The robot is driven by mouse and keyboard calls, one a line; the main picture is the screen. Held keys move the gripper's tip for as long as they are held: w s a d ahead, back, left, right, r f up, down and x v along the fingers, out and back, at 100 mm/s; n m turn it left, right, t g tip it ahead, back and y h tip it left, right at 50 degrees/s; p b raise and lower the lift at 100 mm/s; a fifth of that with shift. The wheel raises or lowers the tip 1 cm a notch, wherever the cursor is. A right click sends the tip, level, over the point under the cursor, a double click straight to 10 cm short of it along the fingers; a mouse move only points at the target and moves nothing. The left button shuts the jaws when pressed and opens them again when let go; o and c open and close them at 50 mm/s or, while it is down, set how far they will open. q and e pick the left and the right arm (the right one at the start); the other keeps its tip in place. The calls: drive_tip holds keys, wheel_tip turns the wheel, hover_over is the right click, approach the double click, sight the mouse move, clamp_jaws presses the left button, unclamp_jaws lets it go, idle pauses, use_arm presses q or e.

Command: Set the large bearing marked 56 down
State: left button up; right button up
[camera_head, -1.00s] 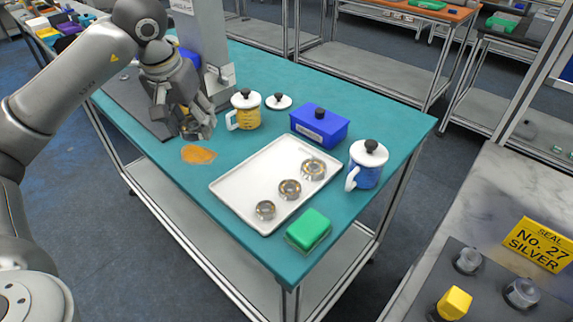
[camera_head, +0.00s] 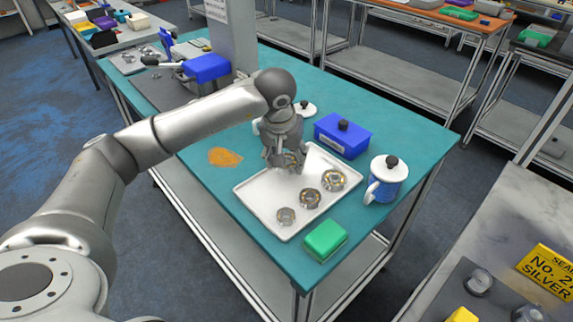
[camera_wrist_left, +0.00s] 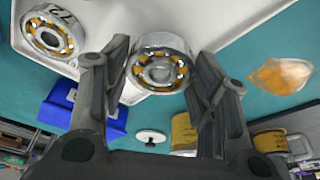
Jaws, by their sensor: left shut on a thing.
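My left gripper (camera_head: 290,167) is over the far left part of the white tray (camera_head: 262,212) and is shut on a silver bearing with a brass-coloured cage. This held bearing (camera_wrist_left: 163,62) shows between the two dark fingers in the left wrist view; I cannot read a mark on it. Whether it touches the tray is unclear. Three more bearings lie in a row on the tray: a smaller one (camera_head: 286,216), a middle one (camera_head: 310,198) and a larger one (camera_head: 334,180). A bearing marked 72 (camera_wrist_left: 50,33) shows in the left wrist view. My right gripper is not in view.
A blue box (camera_head: 343,138) and a blue mug with a white lid (camera_head: 387,180) stand right of the tray. A green block (camera_head: 325,240) is at its near corner. Orange powder (camera_head: 225,157) lies on the teal table to the left. A yellow mug (camera_wrist_left: 184,132) stands close by.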

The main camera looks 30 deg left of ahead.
sight(287, 177)
use_arm(q)
wheel_tip(287, 177, down, 3)
drive_tip(key=shift+d+r+p, duration=0.1)
drive_tip(key=shift+p, duration=0.45)
drive_tip(key=shift+f, duration=0.25)
drive_tip(key=o, duration=1.3)
drive_tip(key=shift+r, duration=0.1)
drive_tip(key=shift+r, duration=0.3)
drive_tip(key=b+v, duration=0.1)
drive_tip(key=v, duration=1)
drive_tip(key=shift+r+b, duration=0.2)
drive_tip(key=shift+b, duration=0.1)
